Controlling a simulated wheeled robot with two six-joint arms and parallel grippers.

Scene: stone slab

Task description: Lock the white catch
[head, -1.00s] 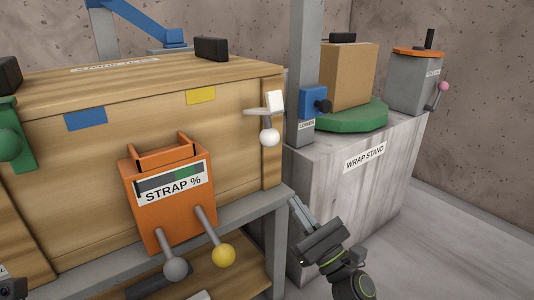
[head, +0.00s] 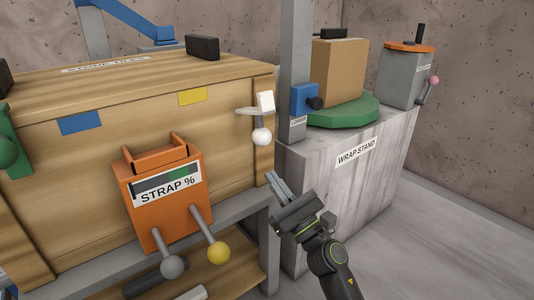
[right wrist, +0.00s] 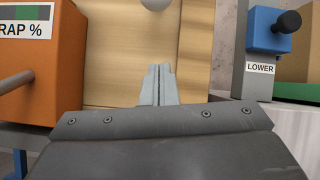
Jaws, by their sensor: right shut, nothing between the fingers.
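The white catch (head: 264,104) is on the right end of the wooden crate's front face. It has a white block, a pale lever pointing left and a white ball knob (head: 261,137) hanging below. My right gripper (head: 274,181) is shut and empty, below and slightly right of the knob and apart from it. In the right wrist view its closed fingers (right wrist: 158,86) point at the crate face, with the underside of the knob (right wrist: 156,4) at the top edge. The rest of the catch is out of that view. My left gripper is not in view.
The orange strap box (head: 163,195) with grey and yellow knobs (head: 218,252) juts out left of the gripper. A grey post with a blue LOWER box (head: 303,99) and the wrap stand (head: 330,185) stand to the right. A green catch (head: 12,145) is at far left.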

